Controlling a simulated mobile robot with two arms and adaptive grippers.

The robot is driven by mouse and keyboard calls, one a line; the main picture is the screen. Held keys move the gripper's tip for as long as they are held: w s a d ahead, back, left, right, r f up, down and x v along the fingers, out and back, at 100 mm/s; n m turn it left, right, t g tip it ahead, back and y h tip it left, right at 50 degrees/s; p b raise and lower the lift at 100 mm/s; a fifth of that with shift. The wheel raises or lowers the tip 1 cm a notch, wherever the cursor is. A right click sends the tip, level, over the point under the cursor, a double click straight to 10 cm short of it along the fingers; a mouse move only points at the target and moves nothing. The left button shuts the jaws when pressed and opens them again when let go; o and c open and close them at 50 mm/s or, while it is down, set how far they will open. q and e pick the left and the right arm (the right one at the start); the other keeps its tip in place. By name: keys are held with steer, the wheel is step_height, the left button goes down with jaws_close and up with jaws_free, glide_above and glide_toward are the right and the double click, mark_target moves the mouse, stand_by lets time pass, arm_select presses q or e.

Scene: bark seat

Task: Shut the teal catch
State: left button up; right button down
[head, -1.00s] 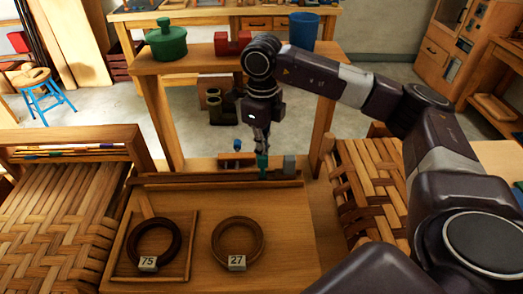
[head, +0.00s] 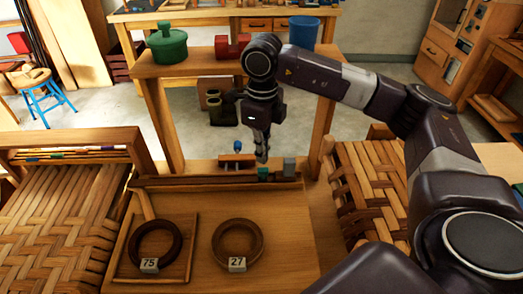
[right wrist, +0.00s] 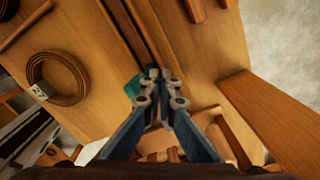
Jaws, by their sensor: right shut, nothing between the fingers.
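The teal catch (head: 263,174) shows in the head view as a small low block at the right part of the dark rail along the back of the wooden board. It also shows in the right wrist view (right wrist: 132,88), partly hidden by the fingers. My right gripper (head: 262,158) is shut and empty, pointing down just above the catch in the head view. In the right wrist view its closed fingertips (right wrist: 160,76) are beside the catch; I cannot tell whether they touch it. My left gripper is not in view.
A grey block (head: 289,166) stands right of the catch. A wooden block (head: 237,161) with a blue knob is to its left. Two wooden rings, tagged 75 (head: 155,244) and 27 (head: 238,244), lie in front. Woven seats (head: 65,215) flank the board.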

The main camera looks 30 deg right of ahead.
step_height(320, 180, up, 7)
steer(key=w+p, duration=0.1)
steer(key=p, duration=0.2)
steer(key=shift+d+f+p, duration=0.2)
steer(key=shift+d+p, duration=0.15)
